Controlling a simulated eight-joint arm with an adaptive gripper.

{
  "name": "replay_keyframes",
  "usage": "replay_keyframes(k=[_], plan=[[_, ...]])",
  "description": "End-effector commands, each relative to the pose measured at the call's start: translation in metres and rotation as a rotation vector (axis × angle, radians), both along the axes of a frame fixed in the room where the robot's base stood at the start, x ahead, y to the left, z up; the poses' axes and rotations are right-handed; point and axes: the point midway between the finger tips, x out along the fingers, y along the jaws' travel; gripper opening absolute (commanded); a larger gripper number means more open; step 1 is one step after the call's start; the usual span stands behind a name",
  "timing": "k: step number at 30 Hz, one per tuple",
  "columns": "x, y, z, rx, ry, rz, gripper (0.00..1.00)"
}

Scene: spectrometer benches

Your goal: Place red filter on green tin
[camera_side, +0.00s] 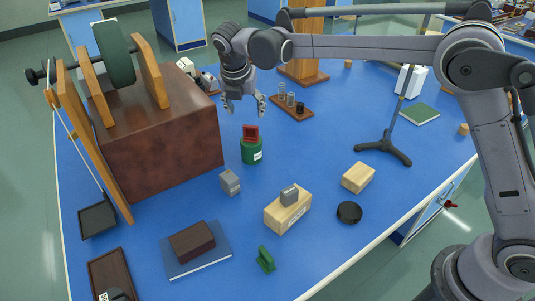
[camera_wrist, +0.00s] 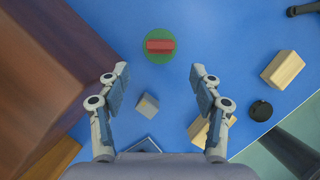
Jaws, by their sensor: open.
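The red filter (camera_side: 250,133) stands upright on top of the green tin (camera_side: 251,153) in the side view. The wrist view shows the red filter (camera_wrist: 160,46) from above, lying within the round green top of the tin (camera_wrist: 158,60). My gripper (camera_side: 244,104) is open and empty, above the filter and apart from it. In the wrist view my open gripper (camera_wrist: 158,80) has its two fingers wide apart, with the tin ahead of them, near the top of the picture.
A large brown box (camera_side: 160,150) with a wheel stands left of the tin. A grey block (camera_side: 230,182), a wooden block with a grey weight (camera_side: 287,209), another wooden block (camera_side: 358,177) and a black disc (camera_side: 349,212) lie nearer the front. A vial rack (camera_side: 292,110) stands behind.

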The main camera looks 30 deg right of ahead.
Motion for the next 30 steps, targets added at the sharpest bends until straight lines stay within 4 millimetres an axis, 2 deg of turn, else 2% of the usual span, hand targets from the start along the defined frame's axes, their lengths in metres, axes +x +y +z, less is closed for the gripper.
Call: replay_keyframes(k=[5, 11, 15, 21, 26, 30], plan=[[-0.005, 0.001, 0.012, 0.004, -0.004, -0.011, 0.65], [-0.027, -0.022, 0.033, 0.097, -0.073, -0.193, 0.65], [-0.059, -0.048, 0.051, 0.223, -0.158, -0.435, 0.65], [-0.112, -0.081, 0.065, 0.417, -0.269, -0.797, 0.65], [-0.157, -0.104, 0.065, 0.578, -0.345, -1.091, 0.65], [-0.198, -0.119, 0.057, 0.723, -0.400, -1.349, 0.65]])
